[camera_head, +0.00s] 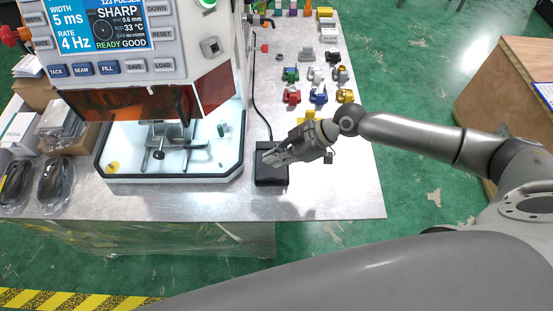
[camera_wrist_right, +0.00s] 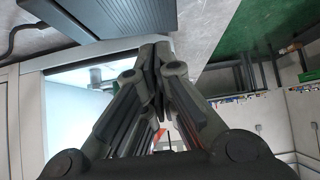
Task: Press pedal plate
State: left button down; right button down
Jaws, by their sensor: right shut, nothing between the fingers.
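The black pedal plate (camera_head: 271,176) lies on the metal table, just right of the machine's lit chamber, with a cable running back from it. My right gripper (camera_head: 268,157) is shut and empty, with its fingertips over the far part of the pedal in the head view. In the right wrist view the dark ribbed pedal (camera_wrist_right: 120,14) shows at the top, beyond the shut fingertips (camera_wrist_right: 157,50). I cannot tell whether the fingertips touch the plate. Part of the pedal is hidden behind the gripper. My left gripper is not in view.
The machine (camera_head: 170,172) with its screen and open lit chamber stands left of the pedal. Several small coloured parts (camera_head: 318,96) stand on the table behind my right arm. The table's front right area (camera_head: 340,195) is clear.

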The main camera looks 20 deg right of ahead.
jog(key=b+v, duration=0.2)
jog(key=v, duration=0.6)
jog(key=shift+d+r, duration=0.15)
jog(key=shift+d, duration=0.05)
jog(key=shift+s, duration=0.1)
dwell(0.3)
